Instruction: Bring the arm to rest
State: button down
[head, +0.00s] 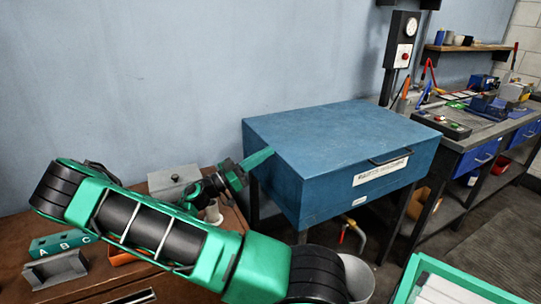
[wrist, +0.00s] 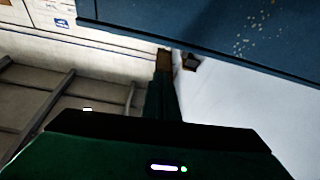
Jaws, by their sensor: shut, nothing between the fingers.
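My green and black arm reaches across the lower left of the head view, bent at the elbow. My gripper (head: 268,154) is at the left side of a blue lidded box (head: 340,145). Its fingers are together and hold nothing. They overlap the box's edge in the picture; I cannot tell whether they touch it. In the wrist view my gripper (wrist: 163,60) points up the picture, with the blue box (wrist: 230,30) close by at the top right.
A brown table (head: 110,288) at left holds a grey lidded box (head: 174,182), a green A B C block (head: 62,242) and a grey tray (head: 55,270). A workbench (head: 470,140) stands at right. A green-rimmed tray (head: 450,268) is at the lower right.

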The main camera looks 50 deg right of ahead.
jog(key=v, duration=0.6)
jog(key=s+d+f+y, duration=0.1)
jog(key=s+y, duration=0.1)
jog(key=s+d+f+g+y, duration=0.1)
jog(key=s+y, duration=0.1)
jog(key=s, duration=0.1)
jog(key=s+d+f+n+y, duration=0.1)
jog(key=s+y, duration=0.1)
jog(key=y, duration=0.1)
jog(key=shift+s+d+g, duration=0.2)
jog(key=shift+s+g, duration=0.1)
jog(key=shift+s, duration=0.05)
jog(key=s+a+f+n+t+y, duration=0.2)
jog(key=s+n+y, duration=0.1)
jog(key=s+y, duration=0.3)
jog(key=s+a+r+n+t+y, duration=0.3)
jog(key=s+a+r+n+t, duration=0.1)
jog(key=a, duration=0.3)
jog(key=s+a+r+n+t+y, duration=0.3)
jog(key=a+n, duration=0.3)
jog(key=a, duration=0.2)
jog(key=shift+s+r+n+t+y, duration=0.4)
jog(key=shift+s+r+y, duration=0.15)
jog(key=shift+y, duration=0.25)
